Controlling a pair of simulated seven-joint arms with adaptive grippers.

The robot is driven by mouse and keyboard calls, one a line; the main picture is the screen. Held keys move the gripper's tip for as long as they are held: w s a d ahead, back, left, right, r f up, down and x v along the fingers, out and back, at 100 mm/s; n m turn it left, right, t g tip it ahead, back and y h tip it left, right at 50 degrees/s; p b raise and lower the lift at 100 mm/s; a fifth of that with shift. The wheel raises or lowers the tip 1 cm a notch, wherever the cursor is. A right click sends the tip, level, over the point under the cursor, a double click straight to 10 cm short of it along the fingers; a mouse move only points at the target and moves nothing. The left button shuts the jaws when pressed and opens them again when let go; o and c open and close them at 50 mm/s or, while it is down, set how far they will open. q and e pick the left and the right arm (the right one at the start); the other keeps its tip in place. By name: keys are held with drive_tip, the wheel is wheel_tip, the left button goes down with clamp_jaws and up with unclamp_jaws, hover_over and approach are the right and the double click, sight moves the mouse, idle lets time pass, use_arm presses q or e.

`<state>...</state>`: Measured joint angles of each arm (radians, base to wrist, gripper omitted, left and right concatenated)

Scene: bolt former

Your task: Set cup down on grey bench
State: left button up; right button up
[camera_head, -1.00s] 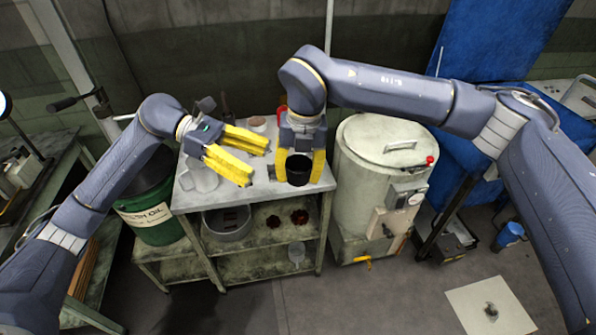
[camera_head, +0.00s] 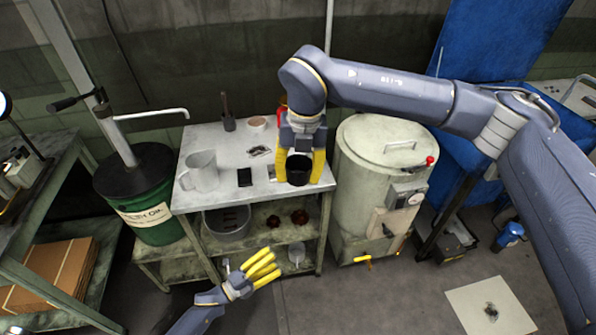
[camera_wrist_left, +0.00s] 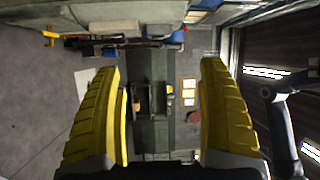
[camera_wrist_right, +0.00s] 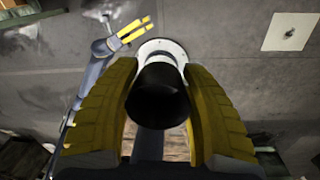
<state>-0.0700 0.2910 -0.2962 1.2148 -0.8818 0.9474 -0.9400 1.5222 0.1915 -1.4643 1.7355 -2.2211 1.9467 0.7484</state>
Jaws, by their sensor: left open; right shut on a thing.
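A black cup (camera_head: 299,170) is held between the yellow fingers of my right gripper (camera_head: 300,168), at the front right of the grey bench (camera_head: 222,142). The cup also shows in the right wrist view (camera_wrist_right: 160,97), between both fingers. I cannot tell whether its base touches the bench top. My left gripper (camera_head: 265,268) is open and empty, low in front of the bench's lower shelves. Its spread fingers show in the left wrist view (camera_wrist_left: 160,115) with nothing between them.
A clear jug (camera_head: 202,172), a small black block (camera_head: 245,177) and a dark tool (camera_head: 228,112) stand on the bench. A red object is partly hidden behind my right gripper. A pale drum (camera_head: 385,150) stands right of the bench, a green oil drum (camera_head: 150,205) left.

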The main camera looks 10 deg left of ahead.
use_arm(q)
drive_tip(key=s+a+f+n+g+y, duration=0.15)
drive_tip(key=s+f+n+y, duration=0.4)
drive_tip(key=s+f, duration=0.55)
drive_tip(key=s+a+f+n+g+y, duration=0.1)
drive_tip(key=s+a+f+n+y, duration=0.45)
drive_tip(key=f, duration=0.85)
drive_tip(key=s+a+f+n+g+y, duration=0.1)
drive_tip(key=s+f+n+g, duration=0.3)
drive_tip(key=s, duration=1)
drive_tip(key=s+a+f+n+g+y, duration=0.1)
drive_tip(key=s+f+n+g, duration=0.4)
drive_tip(key=s+f, duration=0.5)
drive_tip(key=s+a+n, duration=0.1)
drive_tip(key=s+n, duration=0.1)
drive_tip(key=s, duration=0.1)
drive_tip(key=shift+s+a, duration=0.4)
